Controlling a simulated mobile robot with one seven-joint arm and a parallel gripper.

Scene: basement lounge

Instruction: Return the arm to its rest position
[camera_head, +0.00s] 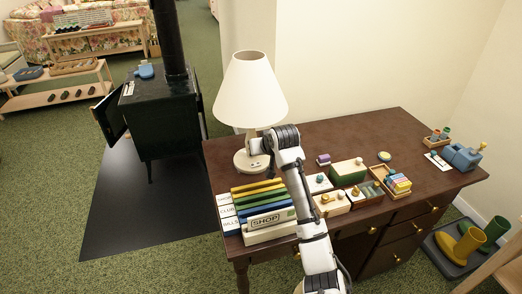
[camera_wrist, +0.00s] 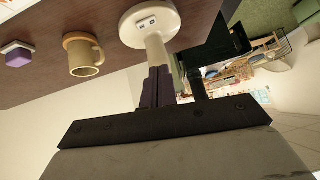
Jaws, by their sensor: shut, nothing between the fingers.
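My arm (camera_head: 313,240) reaches up from the bottom of the head view over the desk front and bends left at its black joint. Its far end, with my gripper (camera_head: 257,147), is beside the white lamp's stem. In the wrist view my gripper (camera_wrist: 157,70) has its dark fingers together, with nothing held between them. The lamp (camera_wrist: 150,24) stands just beyond the fingertips there, its round base at the top. I cannot tell whether the fingers touch the stem. The lamp (camera_head: 250,92) is upright on the desk in the head view.
A mug (camera_wrist: 85,55) shows in the wrist view. A black stove (camera_head: 160,115) stands left. Boots (camera_head: 470,242) sit on a tray at right.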

